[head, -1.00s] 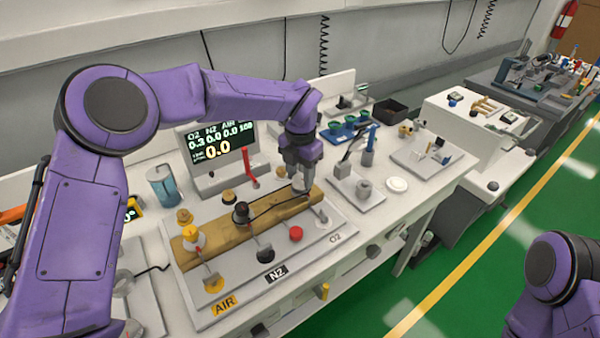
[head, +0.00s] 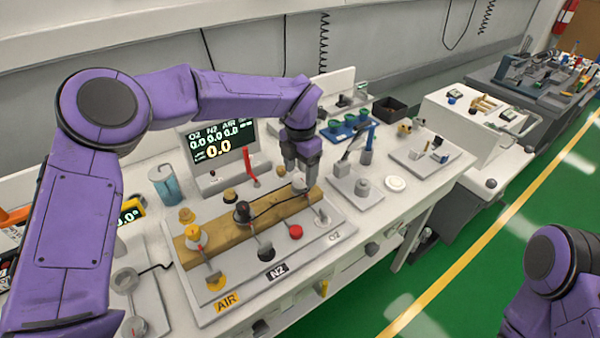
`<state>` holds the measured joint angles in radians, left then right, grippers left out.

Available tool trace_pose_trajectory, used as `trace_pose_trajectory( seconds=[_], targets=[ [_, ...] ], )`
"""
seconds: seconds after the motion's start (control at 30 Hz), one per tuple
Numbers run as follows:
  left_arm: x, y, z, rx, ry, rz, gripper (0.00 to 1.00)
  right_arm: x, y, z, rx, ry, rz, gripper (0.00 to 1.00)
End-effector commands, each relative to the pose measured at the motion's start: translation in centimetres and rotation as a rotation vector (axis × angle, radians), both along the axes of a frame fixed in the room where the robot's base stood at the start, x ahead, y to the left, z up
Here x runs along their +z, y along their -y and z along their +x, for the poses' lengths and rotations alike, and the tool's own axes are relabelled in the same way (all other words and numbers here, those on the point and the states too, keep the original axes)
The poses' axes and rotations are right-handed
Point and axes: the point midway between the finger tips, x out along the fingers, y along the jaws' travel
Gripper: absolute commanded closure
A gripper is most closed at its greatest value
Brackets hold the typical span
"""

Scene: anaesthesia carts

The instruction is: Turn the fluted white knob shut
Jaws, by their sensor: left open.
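The fluted white knob (head: 300,187) stands at the O2 end of the brass-coloured manifold bar (head: 265,208). My left gripper (head: 300,174) points down over this knob with its fingers apart, one on each side of the knob's top. The fingers hide part of the knob, and I cannot tell whether they touch it. The display (head: 221,142) behind the bar reads 0.0 for O2, N2 and AIR, with a large 0.0 below. My right gripper is out of view.
A pedestal device (head: 362,185) is close on the right.

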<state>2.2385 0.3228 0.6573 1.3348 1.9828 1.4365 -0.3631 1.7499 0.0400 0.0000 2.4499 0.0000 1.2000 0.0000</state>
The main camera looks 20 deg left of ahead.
Motion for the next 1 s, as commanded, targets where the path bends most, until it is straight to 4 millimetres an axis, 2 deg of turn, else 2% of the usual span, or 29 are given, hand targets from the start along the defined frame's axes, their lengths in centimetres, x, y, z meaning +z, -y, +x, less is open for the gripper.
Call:
trace_pose_trajectory(
  seconds=[0.2,0.4,0.53,0.87,0.93,1.0],
  targets=[
    [5.1,0.0,0.1,0.002,0.005,-0.002,0.31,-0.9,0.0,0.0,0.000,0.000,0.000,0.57],
    [8.6,0.0,0.0,0.000,0.002,-0.001,0.31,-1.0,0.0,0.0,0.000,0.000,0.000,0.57],
    [9.3,0.0,0.0,0.001,0.000,-0.001,0.31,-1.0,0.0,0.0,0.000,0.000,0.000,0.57],
    [9.3,0.0,0.0,0.000,0.000,-0.001,0.31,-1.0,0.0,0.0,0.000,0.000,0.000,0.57],
    [9.6,0.0,0.0,0.000,0.000,-0.001,0.31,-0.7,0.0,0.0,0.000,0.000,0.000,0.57],
    [10.9,0.0,0.0,0.000,0.000,-0.001,0.31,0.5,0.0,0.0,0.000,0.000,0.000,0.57]
  ],
)
